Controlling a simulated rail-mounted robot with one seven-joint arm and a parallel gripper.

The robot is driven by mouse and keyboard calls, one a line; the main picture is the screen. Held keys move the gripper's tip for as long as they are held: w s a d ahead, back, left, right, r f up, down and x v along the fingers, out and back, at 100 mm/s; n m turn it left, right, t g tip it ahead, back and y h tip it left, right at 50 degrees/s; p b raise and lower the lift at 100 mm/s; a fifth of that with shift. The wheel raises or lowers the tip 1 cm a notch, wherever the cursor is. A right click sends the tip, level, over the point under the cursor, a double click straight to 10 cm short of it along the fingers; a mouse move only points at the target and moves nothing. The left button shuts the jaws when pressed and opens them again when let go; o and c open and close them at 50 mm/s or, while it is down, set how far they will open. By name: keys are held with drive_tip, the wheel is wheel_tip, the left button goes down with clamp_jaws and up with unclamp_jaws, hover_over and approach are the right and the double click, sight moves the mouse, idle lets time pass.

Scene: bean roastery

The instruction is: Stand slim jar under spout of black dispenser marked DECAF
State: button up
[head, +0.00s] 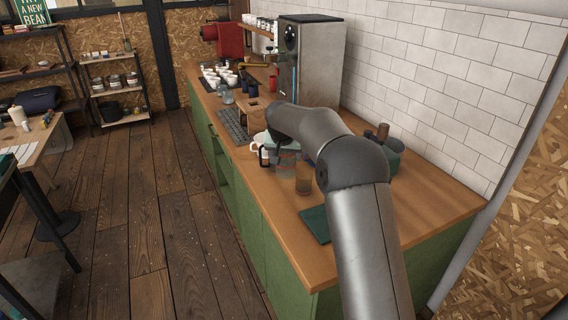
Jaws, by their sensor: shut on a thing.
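My gripper (277,152) points down over the counter, small and partly hidden by my own arm. It is shut on a clear glass vessel (287,160), which looks like the slim jar, though its outline is faint. I cannot tell whether the jar touches the counter. No DECAF marking is readable in the head view, so I cannot tell which thing is the black dispenser. A tall grey machine with a dark front (291,38) stands farther back against the wall.
A brownish glass jar (303,180), a white mug (257,141) and a small dark bottle with a pale label (264,157) stand close to my gripper. Green containers (391,157) stand by the wall. A dark green mat (316,223) lies on the wooden counter (262,192).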

drive_tip(key=shift+w+a+p+x, duration=0.15)
drive_tip(key=shift+a+p+x, duration=0.3)
drive_tip(key=shift+x, duration=1.4)
drive_tip(key=shift+w+a+p+x, duration=0.1)
drive_tip(key=shift+a+p+x, duration=0.35)
drive_tip(key=shift+x, duration=1.4)
drive_tip(key=shift+w+a+p+x, duration=0.2)
drive_tip(key=shift+p+x, duration=0.45)
drive_tip(key=shift+x, duration=1.2)
drive_tip(key=shift+f, duration=0.2)
drive_tip(key=o, duration=0.8)
drive_tip(key=shift+r, duration=0.1)
